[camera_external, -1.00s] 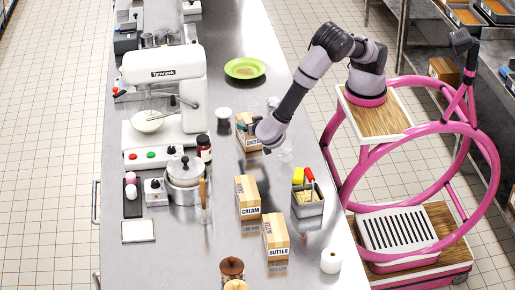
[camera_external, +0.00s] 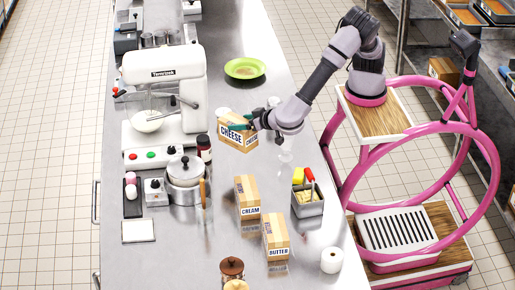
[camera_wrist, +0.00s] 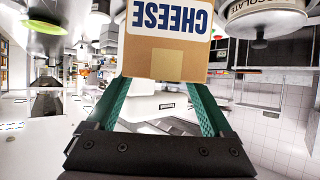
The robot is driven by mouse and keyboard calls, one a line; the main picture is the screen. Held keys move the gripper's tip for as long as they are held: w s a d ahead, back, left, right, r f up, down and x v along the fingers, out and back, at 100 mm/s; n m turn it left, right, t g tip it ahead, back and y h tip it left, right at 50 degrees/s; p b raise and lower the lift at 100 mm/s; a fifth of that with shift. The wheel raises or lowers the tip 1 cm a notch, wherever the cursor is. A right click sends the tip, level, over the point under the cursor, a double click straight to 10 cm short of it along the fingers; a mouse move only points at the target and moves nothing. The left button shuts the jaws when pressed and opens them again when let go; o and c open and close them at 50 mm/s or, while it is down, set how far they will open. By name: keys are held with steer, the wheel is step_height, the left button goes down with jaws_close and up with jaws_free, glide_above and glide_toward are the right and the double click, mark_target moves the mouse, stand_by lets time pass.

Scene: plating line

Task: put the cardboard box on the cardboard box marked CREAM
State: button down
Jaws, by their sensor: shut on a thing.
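The held cardboard box (camera_external: 238,141) is marked CHEESE. My gripper (camera_external: 246,124) is shut on it, at the middle of the counter beside the mixer. In the wrist view the CHEESE box (camera_wrist: 158,61) sits between my teal fingers (camera_wrist: 165,92), its label upside down. I cannot tell surely whether its underside is clear of the counter. The cardboard box marked CREAM (camera_external: 247,199) stands upright on the counter, nearer the camera than my gripper. Its top looks bare, and nothing touches it.
A box marked BUTTER (camera_external: 276,238) stands close to the CREAM box, at its lower right. A metal container (camera_external: 307,207) with a red-handled tool is to the right. A pot (camera_external: 184,178) and the mixer (camera_external: 165,80) stand left. A green plate (camera_external: 245,68) lies behind.

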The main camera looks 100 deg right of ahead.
steer(key=a+r+n+t+y, duration=0.2)
steer(key=a+r+n, duration=0.1)
steer(key=a, duration=0.6)
steer(key=a+r+n+t+y, duration=0.2)
steer(key=a+r+n+y, duration=0.1)
steer(key=a, duration=0.5)
step_height(320, 180, down, 10)
steer(key=a, duration=0.1)
steer(key=shift+s, duration=0.45)
steer(key=shift+f, duration=0.25)
jaws_free()
steer(key=shift+r, duration=0.1)
steer(key=v, duration=1.2)
steer(key=shift+r, duration=0.1)
